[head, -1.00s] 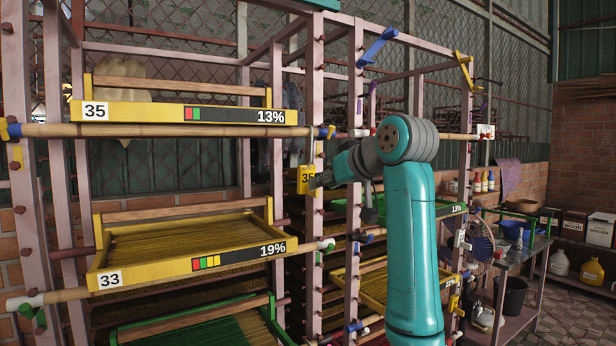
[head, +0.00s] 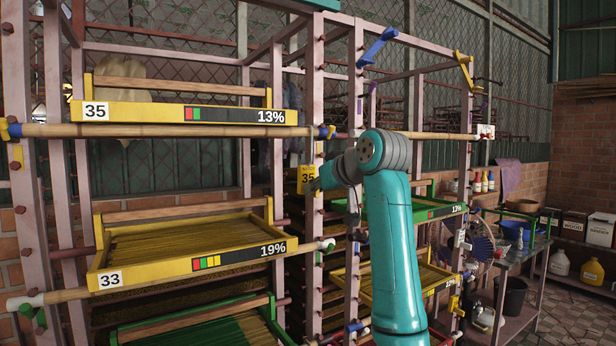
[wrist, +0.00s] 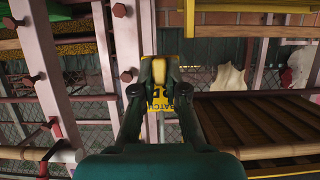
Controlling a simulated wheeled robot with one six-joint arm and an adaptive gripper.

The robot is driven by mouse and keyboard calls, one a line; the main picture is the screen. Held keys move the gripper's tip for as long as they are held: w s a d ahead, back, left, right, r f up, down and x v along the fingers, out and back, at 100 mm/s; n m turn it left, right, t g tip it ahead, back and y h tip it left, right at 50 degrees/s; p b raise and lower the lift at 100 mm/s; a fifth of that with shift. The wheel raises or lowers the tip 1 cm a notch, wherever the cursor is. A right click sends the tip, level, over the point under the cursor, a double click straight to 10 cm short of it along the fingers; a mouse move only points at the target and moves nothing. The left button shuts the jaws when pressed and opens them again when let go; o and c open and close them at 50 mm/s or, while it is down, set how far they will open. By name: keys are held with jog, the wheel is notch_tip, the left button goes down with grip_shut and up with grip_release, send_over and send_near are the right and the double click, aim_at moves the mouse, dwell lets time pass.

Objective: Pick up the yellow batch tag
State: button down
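The yellow batch tag (head: 306,179) marked 35 is at a rack post, in the middle of the head view. In the wrist view the tag (wrist: 183,96) lies at the fingertips, its lettering partly covered by the fingers. A narrow yellow strip shows between the fingertips. I cannot tell whether the fingers press on it. In the head view my gripper (head: 317,186) is a small dark shape at the tag's lower right, mostly hidden by my arm.
Rack posts (head: 355,120) and bamboo poles (head: 170,131) stand close around my arm. Yellow trays marked 35 (head: 150,113) and 33 (head: 140,275) are on the left, a green tray (head: 440,212) on the right. A bench with a fan (head: 472,240) stands farther right.

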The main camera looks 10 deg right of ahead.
aim_at(308, 177)
dwell(0.3)
jog(key=shift+r, duration=1.7)
jog(key=s+d+r, duration=0.1)
jog(key=s+d, duration=0.1)
jog(key=s, duration=0.6)
jog(key=s+d+r, duration=0.1)
jog(key=s+d, duration=0.2)
jog(key=s, duration=0.6)
jog(key=shift+d+r, duration=0.35)
